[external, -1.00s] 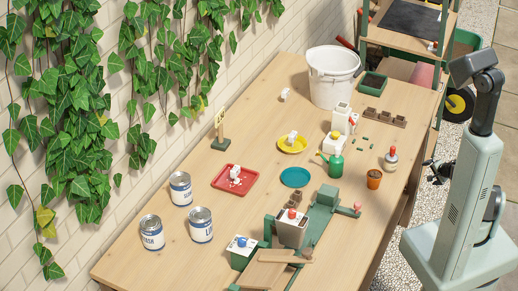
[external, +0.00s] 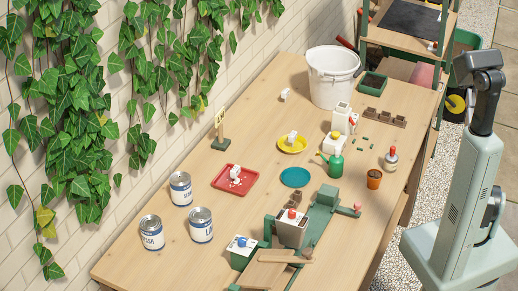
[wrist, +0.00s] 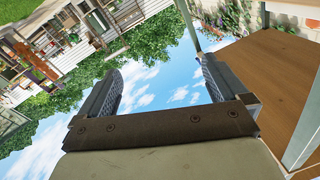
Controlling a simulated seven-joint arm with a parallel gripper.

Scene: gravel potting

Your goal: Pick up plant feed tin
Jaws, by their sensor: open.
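Three white tins with blue labels stand upright on the left part of the table in the external view: a back tin (external: 181,189), a front-left tin (external: 152,233) and a right tin (external: 200,226). Their label words are too small to read with certainty, so I cannot tell which is the plant feed tin. My gripper (wrist: 160,66) is open and empty in the wrist view, with sky and foliage between its fingers. In the external view it is hidden, and my arm is at the right, beyond the table's edge, far from the tins.
The wooden table (external: 130,262) holds a red tray (external: 222,186), a yellow plate (external: 283,148), a blue plate (external: 295,177), a small sign (external: 220,128), a green watering can (external: 335,165), a white bucket (external: 332,85) and a green press-like fixture (external: 322,215). Bare wood surrounds the tins.

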